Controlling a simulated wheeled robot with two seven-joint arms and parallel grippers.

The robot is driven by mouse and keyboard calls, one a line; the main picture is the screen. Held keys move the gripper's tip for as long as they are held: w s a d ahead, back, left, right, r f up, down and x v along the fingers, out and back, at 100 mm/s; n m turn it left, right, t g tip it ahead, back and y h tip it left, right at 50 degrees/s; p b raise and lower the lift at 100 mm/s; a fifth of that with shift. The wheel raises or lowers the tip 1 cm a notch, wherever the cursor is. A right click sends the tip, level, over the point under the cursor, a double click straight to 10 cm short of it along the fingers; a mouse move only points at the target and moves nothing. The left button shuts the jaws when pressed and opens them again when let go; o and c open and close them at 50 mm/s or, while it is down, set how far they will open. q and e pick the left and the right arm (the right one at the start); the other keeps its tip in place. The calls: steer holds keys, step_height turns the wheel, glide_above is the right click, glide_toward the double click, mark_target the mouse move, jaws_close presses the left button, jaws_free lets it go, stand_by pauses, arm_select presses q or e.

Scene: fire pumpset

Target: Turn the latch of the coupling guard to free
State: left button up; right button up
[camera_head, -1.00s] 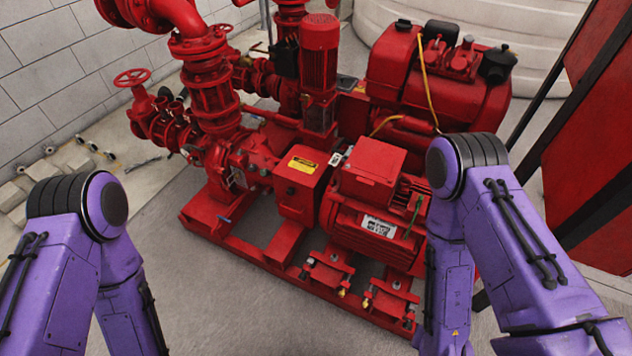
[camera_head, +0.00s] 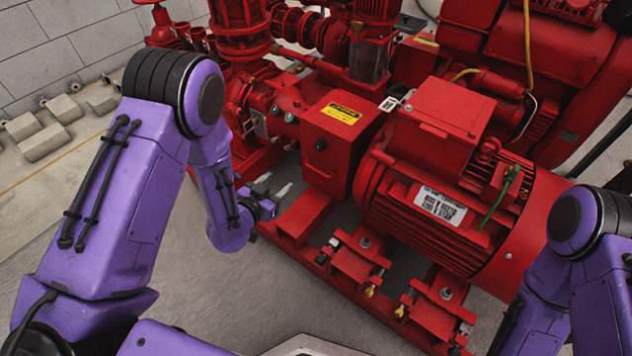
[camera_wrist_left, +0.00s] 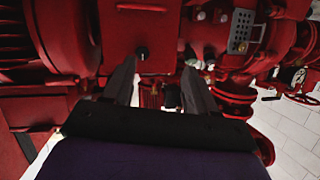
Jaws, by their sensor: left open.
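The coupling guard (camera_head: 335,145) is a red box with a yellow warning label, between the pump and the motor. Its latch (camera_head: 320,145) is a small dark knob on the guard's front face. Which way the latch is turned is too small to tell. My left gripper (camera_head: 274,184) is open and empty, to the left of the guard and below the latch, apart from both. In the left wrist view, the latch (camera_wrist_left: 141,53) shows ahead, just inside the left one of the two dark fingers (camera_wrist_left: 160,64). My right gripper is out of view; only its purple arm shows.
The red motor (camera_head: 450,190) with a white label stands right of the guard. Red pump pipework (camera_head: 240,60) rises behind and to the left. The base frame (camera_head: 305,215) runs below the guard. The grey floor (camera_head: 240,285) in front is clear.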

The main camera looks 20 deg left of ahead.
mark_target(319, 147)
arm_select(q)
steer(key=w+d+m+t+h+b, duration=0.1)
steer(key=w+d+b, duration=0.1)
steer(key=w, duration=0.3)
steer(key=w+d+m+t+h+b, duration=0.1)
steer(key=w+d+m+b, duration=0.1)
steer(key=w+b, duration=0.2)
steer(key=w+d+m+h+b, duration=0.1)
steer(key=w+m+h+b, duration=0.1)
steer(key=w+b, duration=0.2)
steer(key=shift+w+d+f+t, duration=0.15)
steer(key=shift+w+d+t, duration=0.05)
steer(key=shift+w, duration=0.4)
steer(key=shift+w+d+f+t, duration=0.15)
steer(key=shift+w+d+t, duration=0.05)
steer(key=shift+w, duration=0.4)
steer(key=shift+w+d+r, duration=0.1)
steer(key=shift+w, duration=0.2)
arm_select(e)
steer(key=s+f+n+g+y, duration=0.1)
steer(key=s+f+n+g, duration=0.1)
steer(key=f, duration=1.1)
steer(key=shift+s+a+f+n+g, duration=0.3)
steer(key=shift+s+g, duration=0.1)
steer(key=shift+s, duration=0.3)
arm_select(q)
steer(key=shift+c, duration=0.3)
steer(key=c, duration=1)
